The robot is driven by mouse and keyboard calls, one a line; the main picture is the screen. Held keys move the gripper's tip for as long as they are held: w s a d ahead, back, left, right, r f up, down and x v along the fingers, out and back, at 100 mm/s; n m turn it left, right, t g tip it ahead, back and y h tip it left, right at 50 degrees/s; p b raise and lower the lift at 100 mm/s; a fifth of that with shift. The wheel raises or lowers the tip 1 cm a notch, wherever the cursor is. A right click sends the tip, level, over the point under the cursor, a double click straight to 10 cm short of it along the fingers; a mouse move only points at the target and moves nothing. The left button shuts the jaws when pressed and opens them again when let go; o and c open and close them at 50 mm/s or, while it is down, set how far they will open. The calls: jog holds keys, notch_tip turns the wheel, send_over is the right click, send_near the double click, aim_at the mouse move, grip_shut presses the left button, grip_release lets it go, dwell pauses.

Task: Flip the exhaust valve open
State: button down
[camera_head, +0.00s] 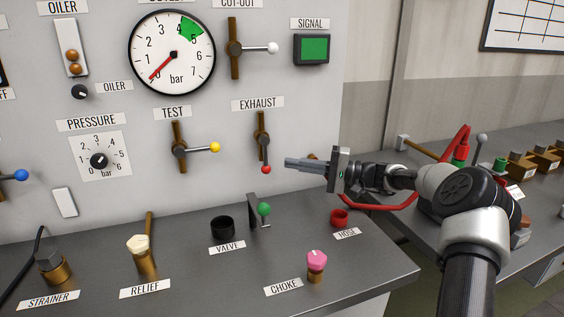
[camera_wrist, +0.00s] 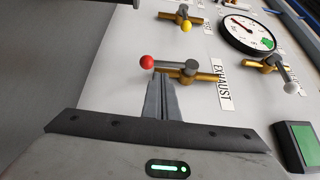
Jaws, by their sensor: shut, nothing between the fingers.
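The exhaust valve (camera_head: 262,137) is mounted on the grey panel below its EXHAUST label. Its lever with a red knob (camera_head: 266,169) points down, in line with the vertical brass pipe. My gripper (camera_head: 287,163) is shut and empty, just right of the red knob, with its fingers pointing left. In the wrist view the shut fingers (camera_wrist: 161,80) reach up close to the red knob (camera_wrist: 147,62) and the lever. I cannot tell whether they touch the lever. The exhaust valve body (camera_wrist: 191,68) also shows there.
The test valve (camera_head: 180,151) with a yellow knob is to the left, its lever pointing right. The cut-out valve (camera_head: 236,48) with a white knob is above. A green-knobbed bracket (camera_head: 262,209) and a pink choke knob (camera_head: 317,262) stand on the bench below. The gauge needle (camera_head: 162,67) points near 0.

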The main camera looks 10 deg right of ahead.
jog(key=v, duration=1.2)
jog(key=shift+d+p, duration=0.25)
jog(key=shift+p, duration=0.05)
jog(key=shift+s+f, duration=0.1)
